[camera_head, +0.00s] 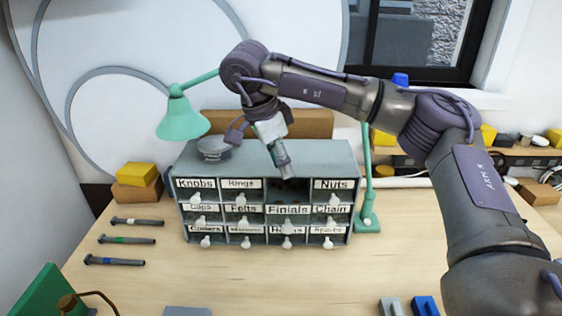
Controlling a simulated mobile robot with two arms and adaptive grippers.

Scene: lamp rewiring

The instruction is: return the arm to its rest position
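My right arm (482,195) comes in from the right and reaches across to the left above a grey drawer cabinet (335,158). Its gripper (286,172) points down in front of the cabinet's top row, by a dark open slot (290,192) between the drawers labelled "Rings" and "Nuts". The fingers look close together, but I cannot tell whether they are shut, and I see nothing clear between them. My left gripper is not in view.
A green lamp has its shade (183,120) left of my wrist and its base (368,223) right of the cabinet. A round grey item (213,149) sits on the cabinet. Three dark rods (127,240) and a yellow box (137,174) lie left. The table's front middle (290,275) is mostly clear.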

